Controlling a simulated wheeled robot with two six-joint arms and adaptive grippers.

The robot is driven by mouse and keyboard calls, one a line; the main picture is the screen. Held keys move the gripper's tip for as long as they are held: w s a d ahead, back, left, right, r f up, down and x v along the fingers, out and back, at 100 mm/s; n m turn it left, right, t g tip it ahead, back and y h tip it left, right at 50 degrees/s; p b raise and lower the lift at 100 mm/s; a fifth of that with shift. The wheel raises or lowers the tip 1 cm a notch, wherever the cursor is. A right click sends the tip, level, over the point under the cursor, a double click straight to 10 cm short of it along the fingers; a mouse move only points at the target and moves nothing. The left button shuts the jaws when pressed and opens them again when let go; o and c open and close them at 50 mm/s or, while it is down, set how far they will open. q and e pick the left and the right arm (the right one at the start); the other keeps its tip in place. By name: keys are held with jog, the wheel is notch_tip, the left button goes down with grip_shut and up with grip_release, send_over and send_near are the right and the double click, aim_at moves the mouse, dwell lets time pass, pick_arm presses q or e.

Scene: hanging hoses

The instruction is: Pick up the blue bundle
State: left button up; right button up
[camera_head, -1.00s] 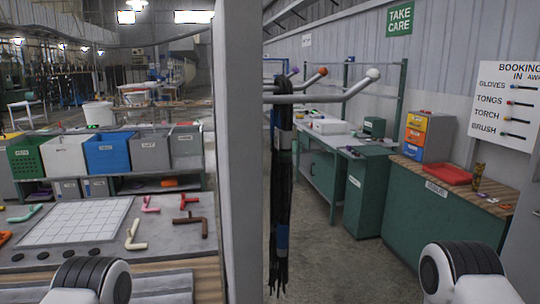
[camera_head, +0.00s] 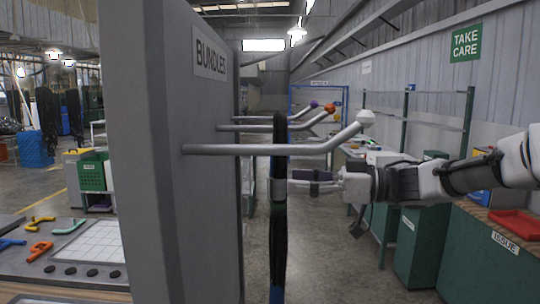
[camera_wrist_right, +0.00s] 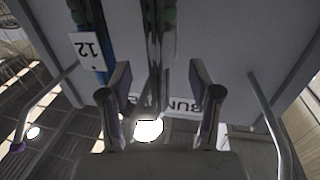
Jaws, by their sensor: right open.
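My right gripper (camera_head: 304,182) comes in from the right at the hanging bundles, below the white-tipped peg. In the wrist view its two fingers (camera_wrist_right: 160,105) are open, with a dark bundle (camera_wrist_right: 155,50) showing in the gap between them; I cannot tell if they touch it. In the head view this black bundle (camera_head: 279,240) hangs upright with a grey band. In the wrist view blue hose (camera_wrist_right: 107,47) shows at the left, beside a white tag (camera_wrist_right: 87,50) reading 12. My left gripper is out of view.
A grey panel (camera_head: 165,190) labelled BUNDLES carries a white-tipped peg (camera_head: 240,149), an orange-tipped peg (camera_head: 325,113) and a purple-tipped peg. Green benches (camera_head: 465,250) stand at the right. A workbench with a white grid (camera_head: 100,240) is at the left. Floor is clear behind the bundles.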

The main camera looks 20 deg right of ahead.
aim_at(277, 180)
jog(key=p+x, duration=0.1)
jog(key=x, duration=0.2)
jog(key=shift+a, duration=0.45)
jog(key=shift+w+a+p, duration=0.25)
jog(key=shift+p, duration=0.05)
jog(key=shift+d+f, duration=0.15)
jog(key=shift+a, duration=0.25)
jog(key=c, duration=0.5)
grip_shut()
jog(key=shift+w, duration=0.1)
